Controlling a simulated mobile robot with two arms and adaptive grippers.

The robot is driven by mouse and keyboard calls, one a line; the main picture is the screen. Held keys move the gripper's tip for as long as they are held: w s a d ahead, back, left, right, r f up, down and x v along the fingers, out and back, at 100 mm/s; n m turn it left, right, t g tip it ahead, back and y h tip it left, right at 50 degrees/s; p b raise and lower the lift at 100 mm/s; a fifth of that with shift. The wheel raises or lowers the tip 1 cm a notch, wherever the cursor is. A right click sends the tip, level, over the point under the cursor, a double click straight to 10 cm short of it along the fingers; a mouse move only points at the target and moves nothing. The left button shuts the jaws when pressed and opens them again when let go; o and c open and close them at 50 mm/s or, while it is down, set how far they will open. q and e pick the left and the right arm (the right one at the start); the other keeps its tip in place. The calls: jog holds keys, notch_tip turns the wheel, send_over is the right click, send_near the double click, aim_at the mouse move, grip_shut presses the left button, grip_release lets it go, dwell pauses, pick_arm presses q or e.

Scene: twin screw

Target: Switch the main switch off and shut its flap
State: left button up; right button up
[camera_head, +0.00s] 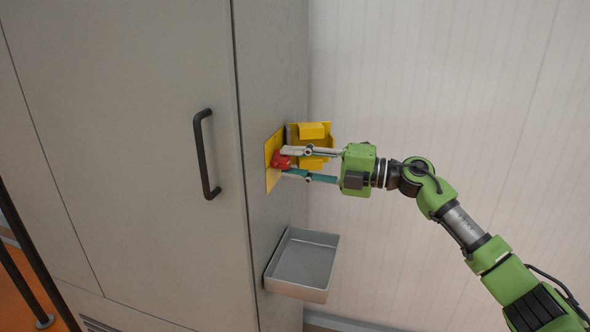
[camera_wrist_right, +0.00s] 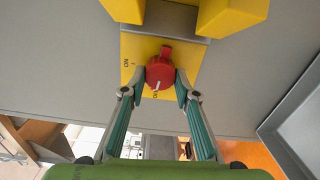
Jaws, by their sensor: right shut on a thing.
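The main switch is a red knob (camera_head: 281,161) on a yellow plate (camera_head: 271,178) on the cabinet's side. My right gripper (camera_head: 284,162) is shut on the knob, one finger on each side. The right wrist view shows the knob (camera_wrist_right: 159,70) between the fingertips (camera_wrist_right: 160,77). A white mark on the knob points to the bottom of that view; "ON" and "I" are printed on the plate's left (camera_wrist_right: 128,68). The yellow flap (camera_head: 325,131) stands open, swung out from the plate behind my gripper, which partly hides it. My left gripper is out of view.
A grey tray (camera_head: 303,262) juts from the cabinet side below the switch. The cabinet front (camera_head: 130,150) has a black handle (camera_head: 204,155). A pale wall (camera_head: 450,70) stands behind; the space before it is free apart from my arm.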

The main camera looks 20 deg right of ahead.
jog(key=shift+f+n+b, duration=0.15)
jog(key=shift+n+b, duration=0.15)
jog(key=shift+n, duration=0.3)
jog(key=o, duration=1.1)
jog(key=v, duration=1.2)
